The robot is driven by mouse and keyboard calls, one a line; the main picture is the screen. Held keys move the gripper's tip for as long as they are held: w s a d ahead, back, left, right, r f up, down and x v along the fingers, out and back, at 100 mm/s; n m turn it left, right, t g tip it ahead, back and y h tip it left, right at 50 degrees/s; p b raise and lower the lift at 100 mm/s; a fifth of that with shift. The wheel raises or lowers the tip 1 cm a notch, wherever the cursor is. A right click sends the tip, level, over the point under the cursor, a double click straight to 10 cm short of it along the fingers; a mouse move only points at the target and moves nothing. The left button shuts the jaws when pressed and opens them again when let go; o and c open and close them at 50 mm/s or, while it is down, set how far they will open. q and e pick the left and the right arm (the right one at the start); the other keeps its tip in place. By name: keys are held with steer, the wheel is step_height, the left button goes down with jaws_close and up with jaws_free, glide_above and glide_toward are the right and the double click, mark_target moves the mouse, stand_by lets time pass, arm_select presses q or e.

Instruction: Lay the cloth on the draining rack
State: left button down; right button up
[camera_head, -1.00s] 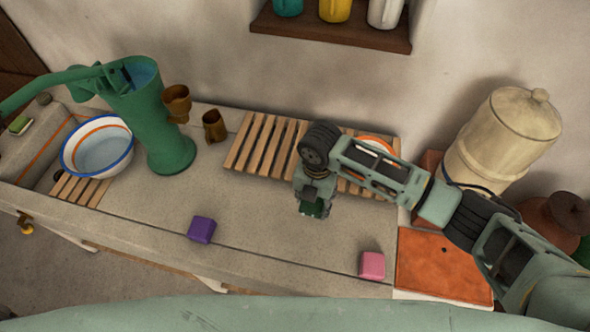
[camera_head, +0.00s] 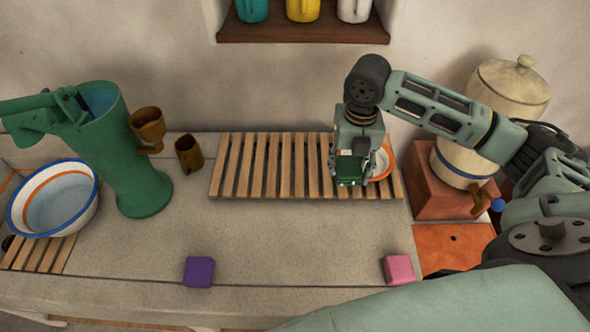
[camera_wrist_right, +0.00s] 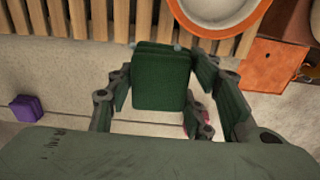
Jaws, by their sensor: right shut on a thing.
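The cloth (camera_wrist_right: 160,80) is a folded dark green piece between the fingers of my right gripper (camera_wrist_right: 165,92) in the right wrist view. In the head view, the right gripper (camera_head: 354,176) points down over the right part of the draining rack (camera_head: 265,165), shut on the cloth (camera_head: 347,168). The rack is made of pale wooden slats and lies by the back wall; its slats also show in the right wrist view (camera_wrist_right: 99,18). Whether the cloth touches the slats I cannot tell. My left gripper is not in view.
A white bowl with an orange rim (camera_head: 383,163) is on the rack's right end, partly behind the gripper. Purple (camera_head: 199,271) and pink (camera_head: 398,269) blocks lie in front. A green pump (camera_head: 130,150) and brown cups stand left, a cream crock (camera_head: 505,95) right. The middle counter is clear.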

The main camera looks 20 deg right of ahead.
steer(key=p, duration=0.2)
glide_above(305, 187)
step_height(305, 187, down, 6)
steer(key=shift+d+r, duration=0.1)
steer(key=shift+d, duration=0.05)
steer(key=shift+w+f, duration=0.1)
steer(key=shift+f, duration=0.1)
step_height(305, 187, down, 4)
steer(key=shift+f+p, duration=0.1)
steer(key=shift+p, duration=0.8)
steer(key=o, duration=0.7)
steer(key=shift+f, duration=0.15)
steer(key=shift+c, duration=0.2)
steer(key=o, duration=0.5)
steer(key=shift+c, duration=0.2)
